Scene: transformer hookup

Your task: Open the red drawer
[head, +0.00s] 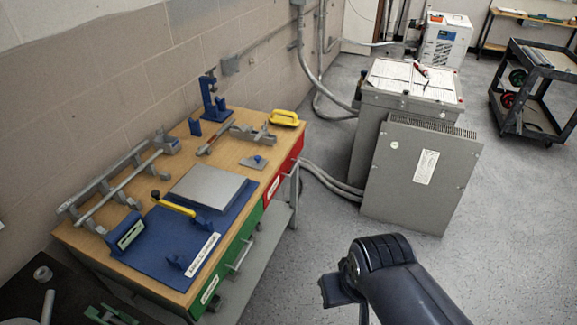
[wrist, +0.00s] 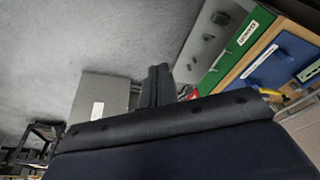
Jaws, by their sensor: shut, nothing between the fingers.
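The red drawer (head: 284,184) is at the right end of the workbench front in the head view, with a white label and a light handle at its right. It looks closed. In the wrist view only a small red patch of the drawer (wrist: 194,93) shows past my gripper. My gripper (wrist: 159,72) has its dark fingers together and empty in the wrist view. In the head view my arm is at the lower middle, right of the bench and apart from the drawer; the fingertips are hard to make out there.
A green drawer (head: 238,262) with a handle is left of the red one. The wooden bench top (head: 222,160) holds tools and a blue mat. A grey transformer cabinet (head: 422,175) stands right of the bench, with cables (head: 330,180) between. Grey floor (head: 310,235) is clear.

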